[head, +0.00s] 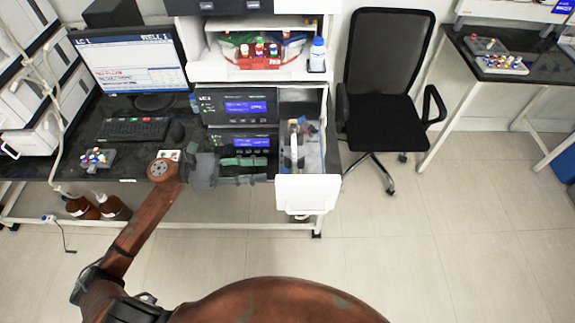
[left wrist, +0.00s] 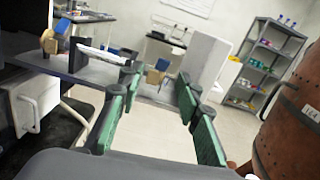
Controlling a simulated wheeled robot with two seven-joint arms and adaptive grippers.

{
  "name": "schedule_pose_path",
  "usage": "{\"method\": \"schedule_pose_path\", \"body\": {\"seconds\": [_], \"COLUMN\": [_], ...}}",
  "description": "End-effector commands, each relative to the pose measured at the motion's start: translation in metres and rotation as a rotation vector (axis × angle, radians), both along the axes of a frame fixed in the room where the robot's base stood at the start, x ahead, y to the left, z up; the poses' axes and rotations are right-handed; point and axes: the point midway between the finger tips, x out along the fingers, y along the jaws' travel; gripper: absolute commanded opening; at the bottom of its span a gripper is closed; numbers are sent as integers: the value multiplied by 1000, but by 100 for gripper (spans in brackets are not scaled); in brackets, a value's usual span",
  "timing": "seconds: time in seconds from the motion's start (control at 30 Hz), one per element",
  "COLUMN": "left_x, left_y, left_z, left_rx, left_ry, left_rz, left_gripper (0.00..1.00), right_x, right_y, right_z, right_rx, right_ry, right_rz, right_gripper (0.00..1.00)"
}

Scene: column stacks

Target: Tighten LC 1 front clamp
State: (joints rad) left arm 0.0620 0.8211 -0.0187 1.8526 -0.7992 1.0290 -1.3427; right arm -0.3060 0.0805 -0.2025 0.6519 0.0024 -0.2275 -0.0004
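The LC 1 unit (head: 235,105) stands on the bench. To its right a drawer with a white front (head: 306,194) is pulled out, with a pale column (head: 293,150) inside. In the left wrist view the column (left wrist: 102,53) lies between a tan clamp (left wrist: 56,37) at the back and a tan and blue clamp (left wrist: 156,74) near the drawer's white front (left wrist: 205,58). My left gripper (head: 266,170) is open and empty, left of the drawer, its green fingers pointing toward it. The front clamp appears between the fingertips (left wrist: 157,82), beyond them and not touched. My right gripper is out of view.
A second unit (head: 240,143) sits below the first, behind my fingers. A monitor (head: 130,62), keyboard (head: 133,130) and small vial rack (head: 97,158) are on the left. A black chair (head: 387,80) stands right of the drawer. The floor in front is clear.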

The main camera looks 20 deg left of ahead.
Motion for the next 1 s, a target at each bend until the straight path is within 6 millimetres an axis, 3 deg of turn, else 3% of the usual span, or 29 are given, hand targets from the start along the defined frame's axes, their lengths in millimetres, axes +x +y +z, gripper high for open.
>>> {"method": "schedule_pose_path", "body": {"seconds": [0.17, 0.6, 1.0], "left_x": [-2, 16, 18], "left_y": [-8, -67, -75], "left_z": [7, 7, 6], "left_rx": [50, 47, 45], "left_ry": [-50, -48, -45], "left_rz": [-28, -26, -25], "left_gripper": [32, 32, 32], "right_x": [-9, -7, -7], "right_y": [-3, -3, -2], "right_z": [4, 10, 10], "right_rx": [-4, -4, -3], "right_ry": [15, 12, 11], "right_rz": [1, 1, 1], "right_gripper": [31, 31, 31]}}
